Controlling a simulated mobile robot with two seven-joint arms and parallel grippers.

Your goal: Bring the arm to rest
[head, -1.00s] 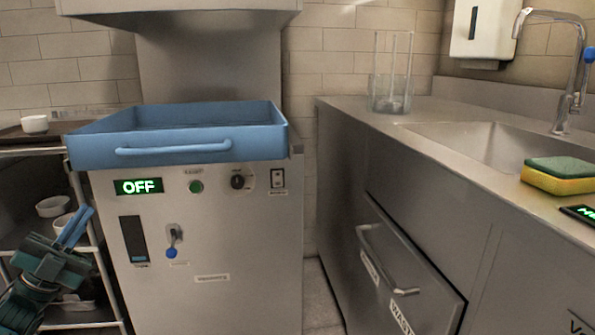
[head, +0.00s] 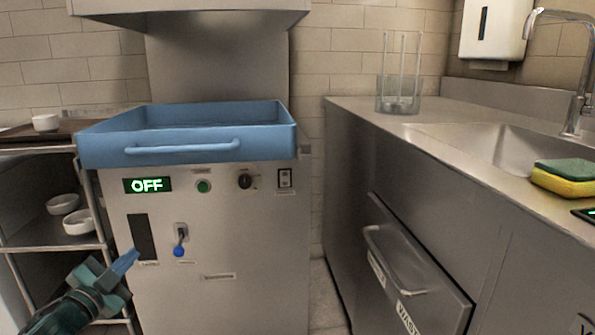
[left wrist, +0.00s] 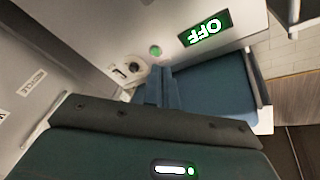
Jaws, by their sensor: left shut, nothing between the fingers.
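My left gripper (head: 126,262) is at the lower left of the head view, in front of the steel machine (head: 230,270). Its blue fingers are together with nothing between them, and they point up and to the right. The fingers also show in the left wrist view (left wrist: 160,88), with the machine's panel beyond. The fingertips are below and left of the blue-tipped lever (head: 179,245). My right gripper is in neither view.
A blue tray (head: 190,152) sits on the machine, whose display (head: 147,185) reads OFF. A rack with white bowls (head: 79,222) stands at left. At right are a counter with a sink (head: 480,145), a sponge (head: 563,182) and a partly open drawer (head: 415,280).

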